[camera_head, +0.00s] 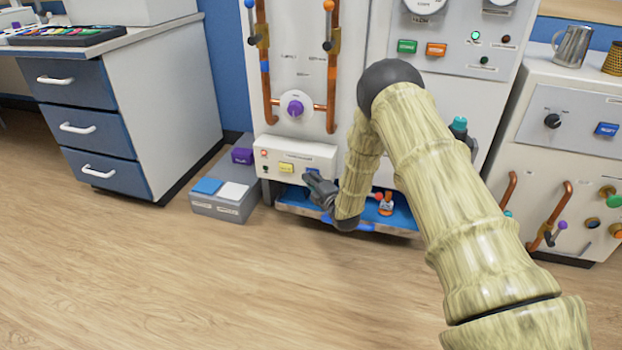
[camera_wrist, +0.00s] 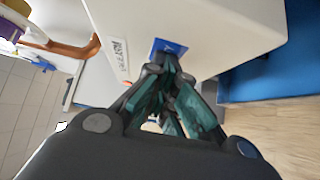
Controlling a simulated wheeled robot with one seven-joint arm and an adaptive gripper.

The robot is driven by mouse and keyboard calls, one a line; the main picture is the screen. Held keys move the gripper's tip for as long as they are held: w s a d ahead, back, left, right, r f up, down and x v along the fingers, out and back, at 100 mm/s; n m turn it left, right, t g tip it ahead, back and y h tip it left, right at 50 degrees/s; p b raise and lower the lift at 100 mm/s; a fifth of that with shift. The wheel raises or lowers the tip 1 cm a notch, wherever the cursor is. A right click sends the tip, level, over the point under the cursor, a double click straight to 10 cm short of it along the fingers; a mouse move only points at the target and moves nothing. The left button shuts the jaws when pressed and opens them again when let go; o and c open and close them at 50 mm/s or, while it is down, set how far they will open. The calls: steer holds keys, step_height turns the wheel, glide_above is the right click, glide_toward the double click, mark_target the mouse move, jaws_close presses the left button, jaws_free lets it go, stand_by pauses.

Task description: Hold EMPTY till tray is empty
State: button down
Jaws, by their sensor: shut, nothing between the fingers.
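A low white control box (camera_head: 275,158) has a yellow button (camera_head: 286,168) and a blue button, which shows in the wrist view (camera_wrist: 172,46). I cannot read the button's lettering. My gripper (camera_head: 310,178) is shut and empty, with its fingertips at the blue button and partly covering it. I cannot tell whether the button is pressed in. A long tray (camera_head: 290,208) with a blue inside lies on the floor below the box; it shows in the wrist view as a blue surface. My arm hides part of it, so I cannot tell how much it holds.
A small orange-and-white object (camera_head: 386,205) is at the tray. A grey box with blue and white squares (camera_head: 225,205) stands left on the floor. Copper pipes with a purple knob (camera_head: 295,108) rise above the control box. The wooden floor in front is clear.

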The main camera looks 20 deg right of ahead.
steer(key=shift+w+d+r, duration=0.3)
steer(key=shift+d+r, duration=0.25)
steer(key=s+a+f+p, duration=0.1)
steer(key=s+p, duration=0.5)
steer(key=s, duration=0.7)
steer(key=shift+s+a, duration=0.2)
steer(key=shift+s, duration=0.2)
steer(key=shift+f, duration=0.1)
steer(key=s+a+f+m+g+h, duration=0.1)
steer(key=s+f+m+g, duration=0.5)
steer(key=s, duration=0.5)
steer(key=s+a+f+m+g+h, duration=0.1)
steer(key=s+f+m+g+h, duration=0.1)
steer(key=s+f+m, duration=0.55)
steer(key=s+a+m+g+p, duration=0.2)
steer(key=s+m+g, duration=0.6)
steer(key=s, duration=2.5)
step_height(320, 180, up, 38)
steer(key=g+p, duration=0.1)
steer(key=p, duration=3.6)
steer(key=shift+s+a+f+n+g, duration=0.15)
steer(key=shift+s+a+n+g, duration=0.1)
steer(key=shift+n+g, duration=0.1)
